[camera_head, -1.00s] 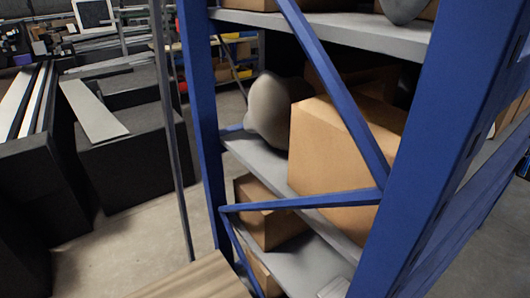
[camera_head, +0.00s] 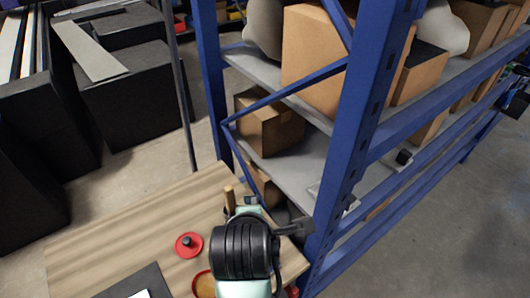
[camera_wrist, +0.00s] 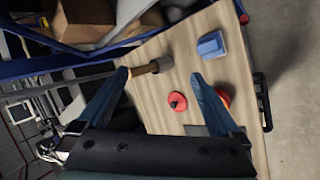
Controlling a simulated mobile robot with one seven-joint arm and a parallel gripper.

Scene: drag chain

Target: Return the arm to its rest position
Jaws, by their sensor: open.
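My gripper (camera_wrist: 160,76) shows in the wrist view with its two blue fingers spread wide and nothing held between them. It points toward the wooden table (camera_wrist: 205,128). A tool with a wooden handle (camera_wrist: 143,69) and a grey end shows beyond the fingertips. The handle end overlaps the left fingertip in the picture; I cannot tell whether they touch. In the head view my arm is over the table (camera_head: 130,225), close to the blue rack post, and it hides part of the tabletop. The fingers are not clear there.
A red disc with a dark knob (camera_head: 188,244) and a blue block (camera_wrist: 211,45) are on the table. A blue-framed rack (camera_head: 345,150) with cardboard boxes (camera_head: 268,124) stands right beside it. Black blocks (camera_head: 135,100) stand at the left. Open floor (camera_head: 440,235) lies to the right.

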